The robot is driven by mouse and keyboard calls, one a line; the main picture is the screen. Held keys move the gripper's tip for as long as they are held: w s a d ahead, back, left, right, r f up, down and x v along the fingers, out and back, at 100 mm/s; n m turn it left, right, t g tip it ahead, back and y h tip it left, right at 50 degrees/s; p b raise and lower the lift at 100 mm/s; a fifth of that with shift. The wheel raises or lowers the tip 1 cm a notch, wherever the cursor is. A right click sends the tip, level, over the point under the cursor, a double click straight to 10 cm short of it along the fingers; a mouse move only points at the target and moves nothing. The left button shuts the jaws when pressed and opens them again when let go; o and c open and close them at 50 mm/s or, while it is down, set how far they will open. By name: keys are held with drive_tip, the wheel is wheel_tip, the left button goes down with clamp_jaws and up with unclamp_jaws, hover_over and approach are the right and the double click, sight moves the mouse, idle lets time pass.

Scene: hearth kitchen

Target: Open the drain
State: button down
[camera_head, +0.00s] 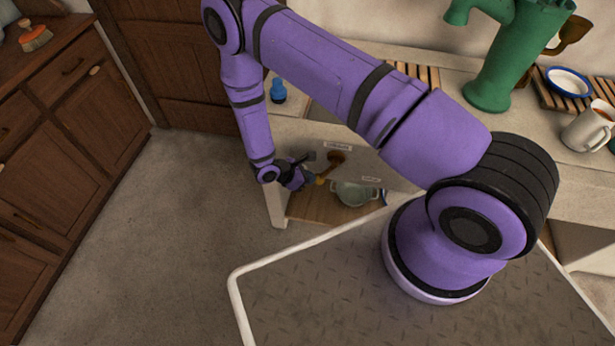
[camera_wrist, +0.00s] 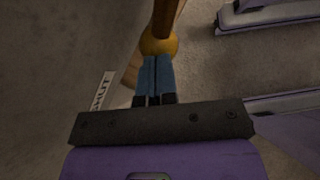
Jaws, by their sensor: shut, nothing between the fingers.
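The drain lever (camera_head: 337,158) is a brown handle on the front of the pale stone sink unit (camera_head: 283,130). In the wrist view its brown shaft (camera_wrist: 168,14) ends in a round brass-coloured knob (camera_wrist: 158,43). A label reading SHUT (camera_wrist: 103,90) is beside it on the stone. My gripper (camera_head: 311,179) is low in front of the unit. In the wrist view the blue fingertips (camera_wrist: 155,62) are together with nothing between them, right against or just short of the knob; I cannot tell if they touch.
Under the sink, a pale green pot (camera_head: 354,193) stands on a wooden shelf (camera_head: 308,206). A green hand pump (camera_head: 510,60), a blue bottle (camera_head: 278,91) and a mug (camera_head: 588,127) stand above. The floor (camera_head: 180,210) at left is clear up to the wooden cabinets (camera_head: 62,150).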

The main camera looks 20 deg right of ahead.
drive_tip(key=s+d+f+n+g+h, duration=0.3)
drive_tip(key=s+d+h, duration=0.2)
drive_tip(key=d+h, duration=0.2)
drive_tip(key=shift+s+d+f+g+h, duration=0.2)
drive_tip(key=shift+f+g+h, duration=0.1)
drive_tip(key=shift+h, duration=0.6)
drive_tip(key=shift+s, duration=0.1)
idle(0.4)
